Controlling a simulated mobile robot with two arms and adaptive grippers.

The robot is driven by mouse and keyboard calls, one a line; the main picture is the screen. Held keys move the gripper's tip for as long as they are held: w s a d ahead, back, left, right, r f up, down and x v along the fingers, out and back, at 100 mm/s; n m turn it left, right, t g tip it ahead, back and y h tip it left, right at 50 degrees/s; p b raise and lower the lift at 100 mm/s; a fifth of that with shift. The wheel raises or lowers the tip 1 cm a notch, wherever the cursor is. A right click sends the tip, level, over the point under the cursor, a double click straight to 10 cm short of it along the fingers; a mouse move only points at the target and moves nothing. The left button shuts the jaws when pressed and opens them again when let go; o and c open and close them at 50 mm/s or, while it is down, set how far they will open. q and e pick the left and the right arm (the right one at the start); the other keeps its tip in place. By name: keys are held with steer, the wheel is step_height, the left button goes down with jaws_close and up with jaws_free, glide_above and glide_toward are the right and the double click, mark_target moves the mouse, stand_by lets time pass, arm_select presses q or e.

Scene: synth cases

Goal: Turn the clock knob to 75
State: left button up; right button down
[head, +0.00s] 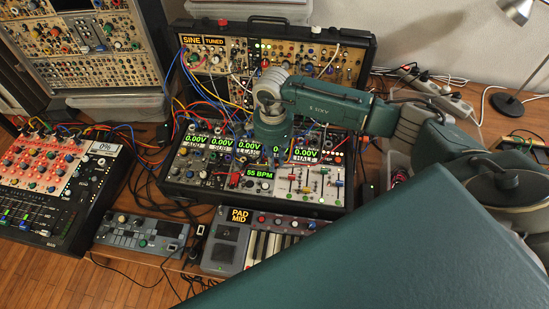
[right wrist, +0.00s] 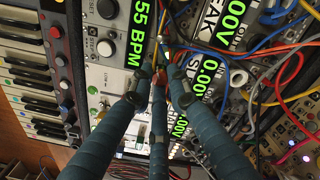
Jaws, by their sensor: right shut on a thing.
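The clock module's green display (head: 258,174) reads 55 BPM in the head view. The same display (right wrist: 140,30) stands sideways in the right wrist view. My right gripper (head: 271,142) points down at the lower synth case from above, beside the display. In the right wrist view its three fingers (right wrist: 157,88) close together just below the display. They are shut on the clock knob, which they mostly hide; a small red part (right wrist: 161,78) shows between the tips. My left gripper is not in view.
Patch cables (right wrist: 285,75) hang close to my right fingers. The keyboard (head: 262,243) lies in front of the case and a small grey device (head: 140,233) to its left. A red-panelled mixer (head: 50,165) stands at far left, a lamp (head: 512,102) at right.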

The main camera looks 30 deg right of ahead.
steer(key=m+b, duration=0.2)
steer(key=m, duration=0.1)
steer(key=shift+f, duration=0.15)
steer(key=m+b, duration=0.2)
steer(key=shift+m, duration=0.4)
steer(key=m+b, duration=0.1)
steer(key=m, duration=0.2)
steer(key=shift+b, duration=0.35)
steer(key=shift+r+m+b, duration=0.2)
steer(key=shift+m+b, duration=0.25)
steer(key=shift+m, duration=0.85)
steer(key=shift+d, duration=0.1)
steer(key=c, duration=1.7)
jaws_free()
